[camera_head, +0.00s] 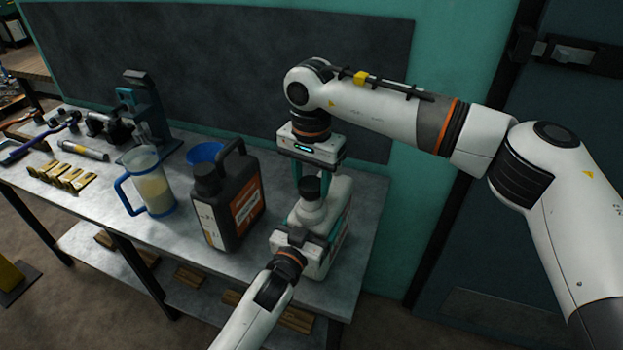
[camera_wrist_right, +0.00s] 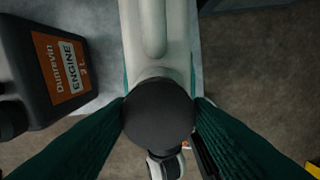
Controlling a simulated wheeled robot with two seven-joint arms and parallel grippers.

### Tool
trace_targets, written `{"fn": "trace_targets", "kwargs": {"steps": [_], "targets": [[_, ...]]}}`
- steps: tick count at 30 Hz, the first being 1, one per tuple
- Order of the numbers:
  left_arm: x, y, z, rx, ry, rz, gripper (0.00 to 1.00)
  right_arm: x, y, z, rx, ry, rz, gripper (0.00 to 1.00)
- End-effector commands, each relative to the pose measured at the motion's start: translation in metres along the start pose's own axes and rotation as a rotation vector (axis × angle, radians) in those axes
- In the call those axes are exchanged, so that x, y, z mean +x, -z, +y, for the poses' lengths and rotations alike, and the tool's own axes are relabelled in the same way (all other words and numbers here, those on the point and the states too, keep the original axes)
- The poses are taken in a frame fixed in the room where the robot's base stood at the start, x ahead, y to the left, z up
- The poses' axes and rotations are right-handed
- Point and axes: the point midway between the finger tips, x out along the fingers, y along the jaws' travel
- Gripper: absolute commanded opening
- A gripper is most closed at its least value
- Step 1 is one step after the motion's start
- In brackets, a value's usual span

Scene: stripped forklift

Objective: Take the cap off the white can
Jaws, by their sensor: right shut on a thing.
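The white can (camera_head: 336,203) stands upright near the right end of the workbench. Its black cap (camera_head: 311,188) is on top, and in the right wrist view the cap (camera_wrist_right: 159,112) fills the middle, seen from above. My right gripper (camera_head: 310,180) points down over the can, its teal fingers closed on the cap from both sides; the fingers (camera_wrist_right: 160,108) also show in the wrist view. My left gripper (camera_head: 303,238) is at the can's front side, close against it. Its fingertips are mostly hidden, so I cannot tell its grip.
A black engine oil jug (camera_head: 232,205) stands just left of the can. Further left are a measuring jug (camera_head: 152,190) with a blue handle, a blue funnel (camera_head: 204,153), a vise-like tool (camera_head: 145,115) and small tools. A dark board (camera_head: 220,60) stands behind the workbench (camera_head: 180,240).

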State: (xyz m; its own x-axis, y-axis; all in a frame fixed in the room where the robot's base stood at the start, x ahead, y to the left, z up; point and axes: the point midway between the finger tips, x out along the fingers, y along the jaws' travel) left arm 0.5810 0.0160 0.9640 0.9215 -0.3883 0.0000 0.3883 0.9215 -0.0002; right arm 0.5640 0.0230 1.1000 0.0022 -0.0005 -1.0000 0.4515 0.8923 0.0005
Motion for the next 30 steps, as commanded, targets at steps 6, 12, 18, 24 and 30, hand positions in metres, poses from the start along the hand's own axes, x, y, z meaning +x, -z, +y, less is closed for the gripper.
{"fn": "trace_targets", "kwargs": {"steps": [6, 12, 18, 24, 30], "targets": [[0.000, 0.002, 0.000, 0.002, -0.001, 0.004, 0.20, -0.017, 0.000, 0.000, 0.000, -0.001, -0.001, 0.19], [0.000, 0.002, 0.000, 0.002, -0.001, 0.004, 0.20, -0.039, 0.000, 0.000, 0.000, 0.000, 0.000, 0.19], [0.000, 0.002, 0.000, 0.002, -0.001, 0.004, 0.20, -0.040, 0.000, 0.000, 0.000, 0.001, 0.001, 0.19], [0.000, 0.001, 0.000, 0.001, -0.001, 0.002, 1.00, -0.039, 0.000, 0.000, -0.001, 0.001, 0.001, 0.19], [-0.004, 0.001, 0.000, 0.001, -0.001, 0.002, 1.00, -0.039, 0.000, 0.000, -0.001, 0.001, 0.001, 0.19]]}}
